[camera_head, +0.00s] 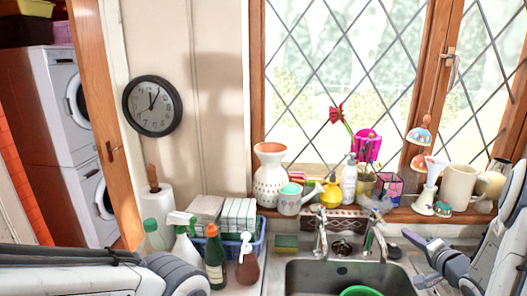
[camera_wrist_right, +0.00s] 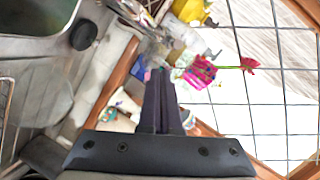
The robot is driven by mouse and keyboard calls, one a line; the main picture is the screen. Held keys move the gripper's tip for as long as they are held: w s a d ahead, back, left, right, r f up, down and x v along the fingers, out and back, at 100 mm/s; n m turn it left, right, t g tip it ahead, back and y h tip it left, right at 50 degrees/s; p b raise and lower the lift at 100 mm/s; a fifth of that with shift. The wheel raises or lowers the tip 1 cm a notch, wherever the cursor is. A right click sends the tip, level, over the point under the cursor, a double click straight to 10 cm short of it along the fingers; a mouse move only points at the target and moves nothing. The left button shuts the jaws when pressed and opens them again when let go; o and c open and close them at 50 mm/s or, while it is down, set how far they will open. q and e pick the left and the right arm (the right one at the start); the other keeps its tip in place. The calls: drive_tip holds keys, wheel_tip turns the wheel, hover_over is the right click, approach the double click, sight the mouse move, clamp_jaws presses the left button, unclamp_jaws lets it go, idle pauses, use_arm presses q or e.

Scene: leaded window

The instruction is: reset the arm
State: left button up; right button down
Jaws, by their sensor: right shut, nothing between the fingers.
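My right gripper (camera_head: 408,235) reaches in from the right side of the head view, its fingers pointing left above the right end of the sink's rim. It is shut and empty. In the right wrist view the closed dark fingers (camera_wrist_right: 158,78) stick up in the middle, with nothing held between them. My left arm (camera_head: 70,262) comes in low from the left; its gripper is out of view.
The metal sink (camera_head: 300,272) holds a green bowl (camera_head: 360,291). Taps (camera_head: 374,238) stand close left of my right gripper. Mugs (camera_head: 458,186) and a vase (camera_head: 271,175) crowd the windowsill. Spray bottles (camera_head: 247,265) and a blue basket (camera_head: 258,242) stand left of the sink.

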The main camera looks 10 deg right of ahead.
drive_tip(key=s+a+f+n+g+h, duration=0.1)
drive_tip(key=s+a+n+g, duration=0.25)
drive_tip(key=a, duration=0.65)
drive_tip(key=s+a+f+n+g, duration=0.1)
drive_tip(key=s+a+n+g, duration=0.3)
drive_tip(key=a, duration=0.7)
drive_tip(key=s+a+r+n+g, duration=0.1)
drive_tip(key=s+a+n+g, duration=0.1)
drive_tip(key=s+a+n, duration=0.2)
drive_tip(key=s+a+r+n+g+y, duration=0.1)
drive_tip(key=s+a+r+n+g, duration=0.1)
drive_tip(key=s+a, duration=0.8)
drive_tip(key=s+a+r+n+g+y, duration=0.1)
drive_tip(key=s+a+n+g, duration=0.2)
drive_tip(key=s+a+n, duration=0.3)
drive_tip(key=s+a, duration=0.1)
drive_tip(key=s, duration=0.2)
drive_tip(key=shift+a+r+g, duration=0.25)
drive_tip(key=shift+a+g, duration=0.1)
